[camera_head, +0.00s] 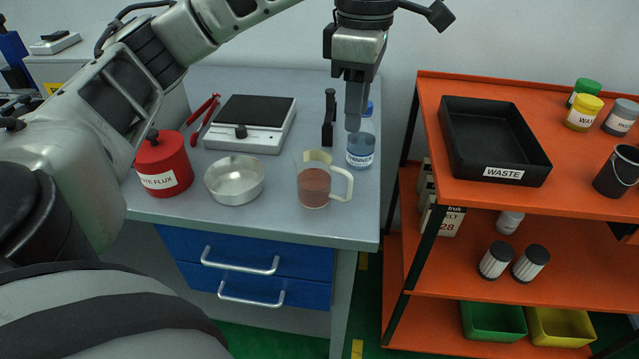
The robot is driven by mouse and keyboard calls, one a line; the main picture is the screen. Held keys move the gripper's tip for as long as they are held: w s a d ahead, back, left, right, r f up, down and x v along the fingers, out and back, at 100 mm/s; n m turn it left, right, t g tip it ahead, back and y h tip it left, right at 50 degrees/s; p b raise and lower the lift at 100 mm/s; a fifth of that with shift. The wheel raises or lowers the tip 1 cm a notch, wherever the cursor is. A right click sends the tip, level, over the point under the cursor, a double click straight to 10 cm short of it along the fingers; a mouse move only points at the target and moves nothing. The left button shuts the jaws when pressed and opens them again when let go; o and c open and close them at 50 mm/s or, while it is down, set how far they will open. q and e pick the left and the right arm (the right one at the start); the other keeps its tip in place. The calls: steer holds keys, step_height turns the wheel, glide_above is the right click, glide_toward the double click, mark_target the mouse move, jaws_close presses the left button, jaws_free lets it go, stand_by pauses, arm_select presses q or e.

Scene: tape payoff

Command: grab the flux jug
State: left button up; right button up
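A clear jug (314,188) with reddish-brown liquid and a pale handle on its right stands upright near the front edge of the grey bench; I read no label on it. A red can (163,165) with a label ending in "FLUX" stands at the bench's left front. My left gripper (354,122) points down from above, behind and to the right of the jug, apart from it. It overlaps the top of the blue thinner bottle (361,144) in the picture; I cannot tell if they touch. Its fingers line up edge-on, so their gap is hidden. My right gripper is out of view.
A metal bowl (234,180) sits between can and jug. Behind are a hot plate (250,124), red-handled pliers (204,118) and a black upright tool (329,119). An orange shelf cart (430,110) with a black waste tray (455,108) stands right of the bench (255,226).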

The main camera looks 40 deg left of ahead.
mark_target(350, 175)
arm_select(q)
step_height(350, 175, down, 10)
steer(key=shift+r, duration=0.1)
steer(key=shift+s+f+p, duration=0.2)
steer(key=shift+f+p, duration=0.15)
steer(key=shift+f, duration=2.25)
jaws_close()
